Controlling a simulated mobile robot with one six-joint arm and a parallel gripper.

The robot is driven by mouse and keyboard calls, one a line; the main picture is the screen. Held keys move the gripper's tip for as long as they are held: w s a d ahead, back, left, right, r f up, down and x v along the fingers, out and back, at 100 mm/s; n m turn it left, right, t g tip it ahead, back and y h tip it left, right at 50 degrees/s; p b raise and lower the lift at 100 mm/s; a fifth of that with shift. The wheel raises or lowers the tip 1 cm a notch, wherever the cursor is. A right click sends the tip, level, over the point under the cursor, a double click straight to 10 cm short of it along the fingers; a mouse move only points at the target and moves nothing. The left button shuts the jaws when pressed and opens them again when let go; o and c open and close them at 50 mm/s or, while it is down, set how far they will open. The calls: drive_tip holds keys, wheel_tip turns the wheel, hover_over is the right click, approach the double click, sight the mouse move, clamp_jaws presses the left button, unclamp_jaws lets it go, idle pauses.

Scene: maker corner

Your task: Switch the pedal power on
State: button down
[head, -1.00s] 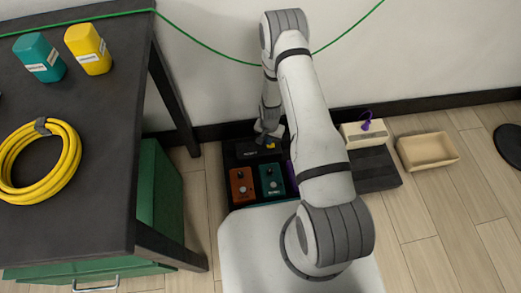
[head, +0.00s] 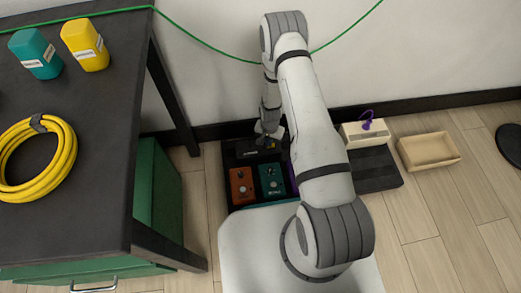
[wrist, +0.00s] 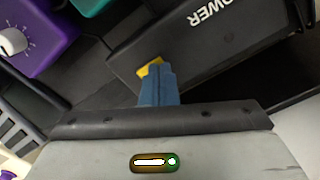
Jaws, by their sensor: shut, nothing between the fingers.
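The black power box (head: 240,154) sits at the back of the pedal board on the floor, partly behind my arm in the head view. In the wrist view the box (wrist: 185,45) carries white "POWER" lettering, upside down. Its yellow switch (wrist: 150,69) shows just beyond my blue fingertips, which partly cover it. My gripper (wrist: 158,72) is shut and empty, with its tips at the switch. I cannot tell whether they touch it. In the head view my gripper (head: 270,142) is over the right part of the box. The switch position is unclear.
An orange pedal (head: 241,186) and a teal pedal (head: 272,180) stand in front of the box. A purple pedal with a white knob (wrist: 35,35) is close by in the wrist view. A dark workbench (head: 95,110) stands left; a cardboard tray (head: 430,150) lies right.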

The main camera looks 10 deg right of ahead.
drive_tip(key=shift+f, duration=0.15)
drive_tip(key=shift+r, duration=0.2)
drive_tip(key=shift+r+p, duration=2.2)
drive_tip(key=shift+r, duration=1.15)
